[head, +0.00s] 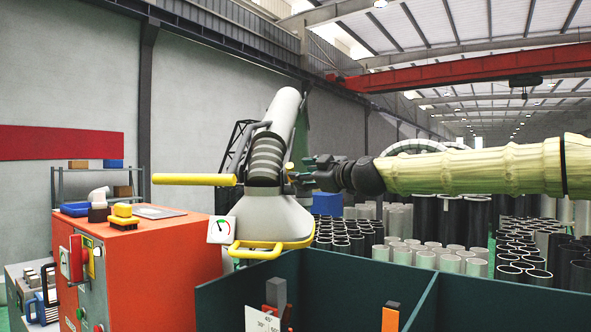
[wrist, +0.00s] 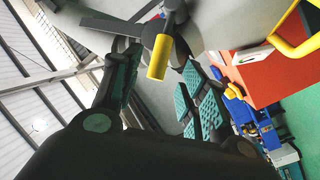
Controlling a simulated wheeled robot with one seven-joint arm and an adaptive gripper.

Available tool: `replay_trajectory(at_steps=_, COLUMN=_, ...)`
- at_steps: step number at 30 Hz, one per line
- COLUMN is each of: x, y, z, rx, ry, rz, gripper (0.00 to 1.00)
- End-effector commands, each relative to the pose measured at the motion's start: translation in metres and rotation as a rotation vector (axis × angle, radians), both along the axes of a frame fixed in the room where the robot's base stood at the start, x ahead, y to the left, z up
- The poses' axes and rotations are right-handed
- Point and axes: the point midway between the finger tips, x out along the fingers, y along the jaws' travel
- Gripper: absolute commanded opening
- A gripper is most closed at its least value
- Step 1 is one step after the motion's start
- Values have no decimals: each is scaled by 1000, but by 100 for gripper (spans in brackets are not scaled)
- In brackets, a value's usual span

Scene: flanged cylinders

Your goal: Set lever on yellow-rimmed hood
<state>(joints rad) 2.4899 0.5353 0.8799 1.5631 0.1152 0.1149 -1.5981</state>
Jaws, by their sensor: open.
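The hood (head: 268,215) is a pale grey cone on a ribbed hose, with a yellow rim bar along its lower front edge and a long yellow handle (head: 195,179) out to the left. The lever is a short grey rod with a yellow tip (wrist: 158,57) in the wrist view; in the head view its yellow end (head: 289,167) shows small by the hood's right side. My gripper (head: 302,173) is at the right of the hood, by the lever. In the wrist view my gripper (wrist: 160,78) is open, its fingers on either side of the yellow tip; contact cannot be told.
A round gauge (head: 221,230) with a green and red scale hangs at the hood's left. An orange cabinet (head: 145,262) stands at left. A dark teal bin (head: 345,285) holding an angle-marked card is below. Many cylinders (head: 425,225) stand behind at right.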

Motion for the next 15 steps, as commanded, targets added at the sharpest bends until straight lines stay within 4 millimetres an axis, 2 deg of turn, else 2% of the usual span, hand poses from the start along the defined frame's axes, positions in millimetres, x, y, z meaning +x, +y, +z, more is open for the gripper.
replay_trajectory(at_steps=9, x=31, y=22, z=1, rx=1, ry=2, rz=0, gripper=43)
replay_trajectory(at_steps=15, x=43, y=31, z=0, rx=0, ry=1, rz=-1, gripper=43)
